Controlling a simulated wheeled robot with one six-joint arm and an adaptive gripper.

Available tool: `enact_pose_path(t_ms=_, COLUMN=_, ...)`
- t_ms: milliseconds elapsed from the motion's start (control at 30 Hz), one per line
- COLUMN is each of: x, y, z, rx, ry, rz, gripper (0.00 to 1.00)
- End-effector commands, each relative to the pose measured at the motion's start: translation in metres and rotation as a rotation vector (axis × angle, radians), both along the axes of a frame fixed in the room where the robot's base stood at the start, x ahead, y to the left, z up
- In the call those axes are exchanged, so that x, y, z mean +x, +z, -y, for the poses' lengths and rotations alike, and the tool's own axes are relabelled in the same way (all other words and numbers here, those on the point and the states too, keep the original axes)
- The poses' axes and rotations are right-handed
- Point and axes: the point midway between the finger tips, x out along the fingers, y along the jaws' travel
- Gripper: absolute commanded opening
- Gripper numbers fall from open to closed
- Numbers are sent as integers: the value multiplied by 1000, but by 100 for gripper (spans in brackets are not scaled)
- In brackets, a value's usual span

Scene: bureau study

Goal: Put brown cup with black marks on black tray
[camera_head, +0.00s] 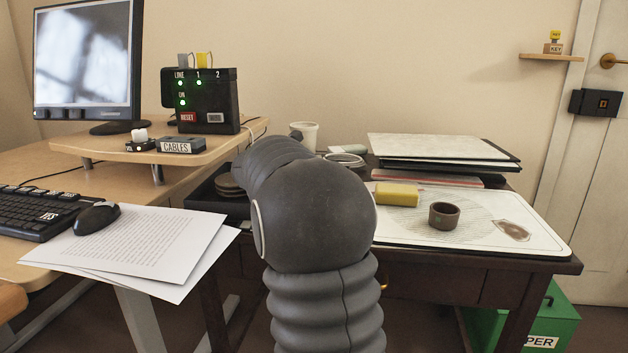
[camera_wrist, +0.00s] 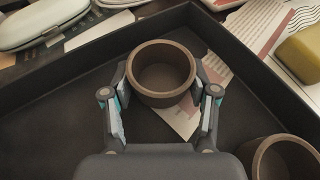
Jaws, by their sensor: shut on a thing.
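My gripper (camera_wrist: 163,100) is shut on a brown cup (camera_wrist: 150,55), upright, with its open top toward the wrist camera. I cannot make out black marks on it. The cup is over the black tray (camera_wrist: 60,110); whether it touches the tray floor is unclear. A second brown cup (camera_wrist: 285,158) shows at the lower right of the wrist view, partly cut off. In the head view my arm hides the gripper, and part of the black tray (camera_head: 196,199) shows to its left. Another small brown cup (camera_head: 444,216) stands on the white board at the right.
A yellow block (camera_head: 397,195) lies on the white board (camera_head: 540,240) near the cup there. A white cup (camera_head: 304,134) and stacked boards (camera_head: 440,147) stand behind. Papers (camera_head: 140,240) and a keyboard (camera_head: 35,213) lie on the left desk. A red-and-white paper (camera_wrist: 182,120) shows under the held cup.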

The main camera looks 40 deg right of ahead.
Motion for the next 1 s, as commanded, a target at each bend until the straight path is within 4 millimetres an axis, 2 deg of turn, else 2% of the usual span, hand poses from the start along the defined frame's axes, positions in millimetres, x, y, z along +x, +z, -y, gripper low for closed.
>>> enact_pose_path(t_ms=33, x=0, y=-1, z=0, rx=0, ry=0, rz=0, gripper=66)
enact_pose_path(t_ms=100, x=0, y=-1, z=0, rx=0, ry=0, rz=0, gripper=84)
enact_pose_path(t_ms=533, x=0, y=4, z=-3, rx=0, ry=1, rz=0, gripper=84)
enact_pose_path(t_ms=667, x=-3, y=11, z=-19, rx=0, ry=4, rz=1, gripper=84)
enact_pose_path(t_ms=1000, x=-17, y=36, z=-79, rx=0, ry=4, rz=1, gripper=84)
